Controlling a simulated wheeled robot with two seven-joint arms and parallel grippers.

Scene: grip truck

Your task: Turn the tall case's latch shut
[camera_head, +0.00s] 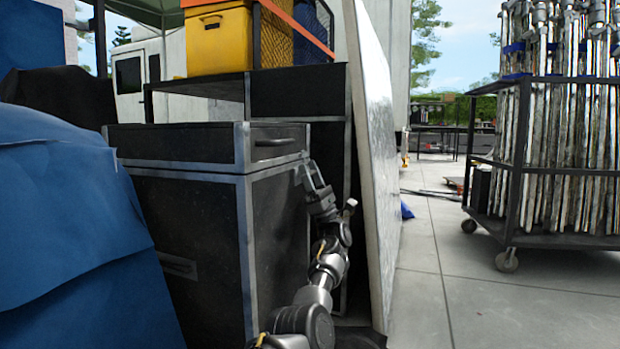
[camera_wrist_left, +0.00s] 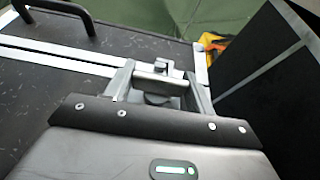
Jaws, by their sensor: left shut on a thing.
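The tall case (camera_head: 285,235) is black with silver metal edges. Its lid section (camera_head: 185,143) sits flush on the body, with a handle (camera_head: 275,142) on the narrow right-hand face. My left gripper (camera_head: 311,175) reaches up to that face near its far right edge, just under the lid seam. In the left wrist view the latch (camera_wrist_left: 160,82), a small grey metal piece, lies between my fingers, and they are shut on it. The fingers and palm hide part of the latch, so its exact turn is hard to read. My right gripper is not in view.
A white panel (camera_head: 372,150) stands upright close to the right of my left arm, leaving a narrow gap. Blue cloth (camera_head: 70,220) covers something at the left. A yellow case (camera_head: 218,40) stands behind. A wheeled rack (camera_head: 510,160) stands right on open paving.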

